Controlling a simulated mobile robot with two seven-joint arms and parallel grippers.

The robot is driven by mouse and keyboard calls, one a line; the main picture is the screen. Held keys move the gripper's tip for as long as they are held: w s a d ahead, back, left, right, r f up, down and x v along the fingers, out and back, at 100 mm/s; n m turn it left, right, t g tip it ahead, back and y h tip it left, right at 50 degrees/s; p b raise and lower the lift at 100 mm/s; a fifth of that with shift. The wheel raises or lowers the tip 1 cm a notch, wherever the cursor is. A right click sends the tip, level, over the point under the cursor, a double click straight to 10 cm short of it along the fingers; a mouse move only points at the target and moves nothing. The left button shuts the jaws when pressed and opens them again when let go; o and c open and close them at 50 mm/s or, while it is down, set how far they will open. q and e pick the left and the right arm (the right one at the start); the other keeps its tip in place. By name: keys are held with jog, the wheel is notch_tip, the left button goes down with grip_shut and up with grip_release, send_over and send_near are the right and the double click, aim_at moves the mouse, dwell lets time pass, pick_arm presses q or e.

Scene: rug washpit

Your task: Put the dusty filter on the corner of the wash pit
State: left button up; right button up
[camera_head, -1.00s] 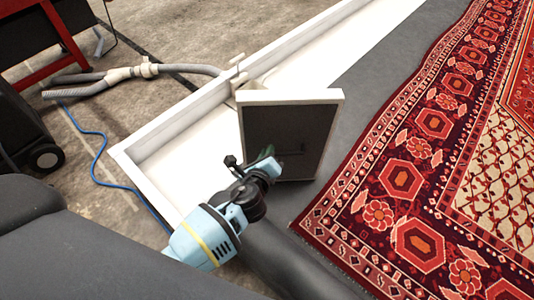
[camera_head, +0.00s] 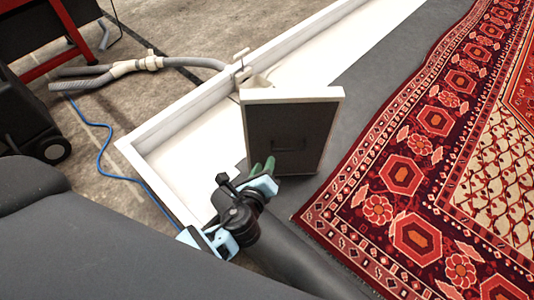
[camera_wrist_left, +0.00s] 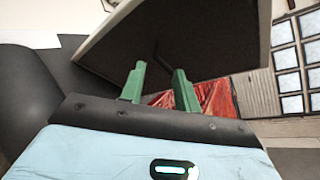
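The filter (camera_head: 310,137) is a dark grey panel with a pale frame and a small handle on its face. It stands roughly upright by the inner side of the wash pit's white wall (camera_head: 195,105). Its lower left is hidden behind my left gripper (camera_head: 261,168), whose green fingers are in front of and below the handle. In the left wrist view the fingers of the gripper (camera_wrist_left: 158,85) are apart with nothing between them. The filter (camera_wrist_left: 190,35) fills the upper middle there, its handle beyond the fingertips. My right gripper is not in view.
A patterned red rug (camera_head: 420,190) lies to the right on a dark grey floor strip (camera_head: 378,75). A grey hose (camera_head: 180,63) reaches a fitting on the pit wall. A blue cable (camera_head: 104,150) and a black wheeled machine (camera_head: 30,125) are outside at left.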

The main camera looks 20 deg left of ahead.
pick_arm(q)
jog(key=v, duration=0.3)
jog(key=shift+s, duration=0.1)
dwell(0.3)
jog(key=s+a+f+n+g+h, duration=0.1)
jog(key=s+f+n+g, duration=0.1)
jog(key=s+f+n, duration=0.45)
jog(key=s+a+f+n+g+h, duration=0.15)
jog(key=s+n, duration=0.25)
jog(key=s, duration=0.6)
jog(key=s+a+f+n+g, duration=0.1)
jog(key=s+f+n+g, duration=0.2)
jog(key=s+n, duration=0.35)
jog(key=s+a+r+n+g+h, duration=0.1)
jog(key=s+n, duration=0.6)
jog(key=s, duration=0.6)
jog(key=shift+a+r, duration=0.2)
jog(key=shift+a, duration=0.2)
jog(key=shift+w, duration=0.1)
